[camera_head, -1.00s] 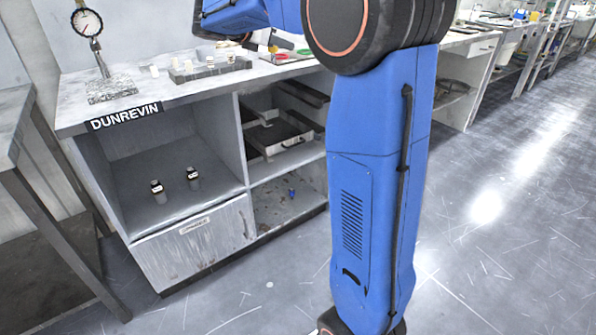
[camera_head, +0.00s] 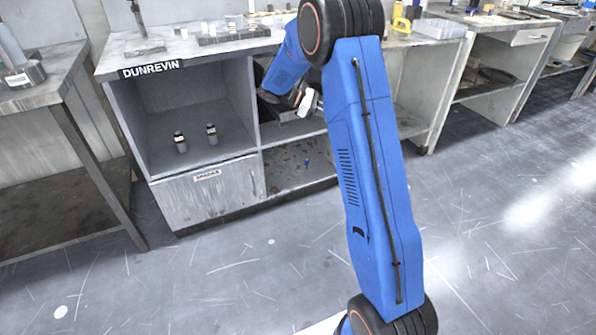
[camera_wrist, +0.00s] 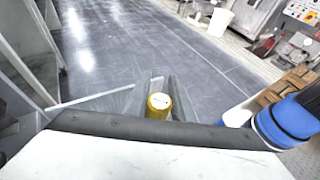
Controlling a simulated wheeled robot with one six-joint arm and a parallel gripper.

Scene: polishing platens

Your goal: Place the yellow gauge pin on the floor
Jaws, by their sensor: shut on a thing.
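The yellow gauge pin (camera_wrist: 159,102) stands between the two grey fingers of my gripper (camera_wrist: 158,92) in the wrist view, its pale round end facing the camera. My gripper is shut on it, with grey floor (camera_wrist: 140,45) beyond. In the head view my gripper (camera_head: 312,103) is partly hidden behind my blue arm, in front of the bench's shelf bay. The pin cannot be made out there. The floor also shows in the head view (camera_head: 230,280), in front of the bench.
The bench marked DUNREVIN (camera_head: 235,48) has two small dark-and-white items (camera_head: 211,134) in its left bay. A small blue item (camera_head: 307,163) lies on its low shelf. A side table (camera_head: 75,185) stands left. The wrist view shows a white bin (camera_wrist: 219,22). Open floor lies in front.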

